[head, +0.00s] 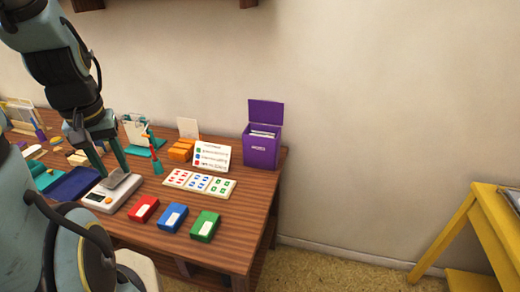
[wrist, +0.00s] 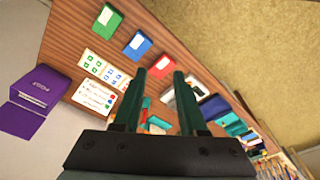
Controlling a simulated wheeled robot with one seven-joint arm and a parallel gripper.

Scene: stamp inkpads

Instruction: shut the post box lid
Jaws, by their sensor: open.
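The purple post box (head: 261,149) stands at the back right corner of the wooden table. Its purple lid (head: 266,113) is raised upright at the back, and pale envelopes or papers show in the opening. In the wrist view the post box (wrist: 42,90) is at the left, with its lid (wrist: 18,120) swung open beside it. My gripper (head: 112,172) is over the left part of the table, near the scale, well to the left of the post box. In the wrist view my gripper (wrist: 165,75) has its two dark green fingers spread with nothing between them.
Red (head: 144,209), blue (head: 172,218) and green (head: 205,226) inkpads line the table's front. A stamped card sheet (head: 200,183), a sign card (head: 212,157) and orange blocks (head: 181,150) lie left of the box. A white scale (head: 107,194) is below my gripper. A yellow stand (head: 448,235) is at right.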

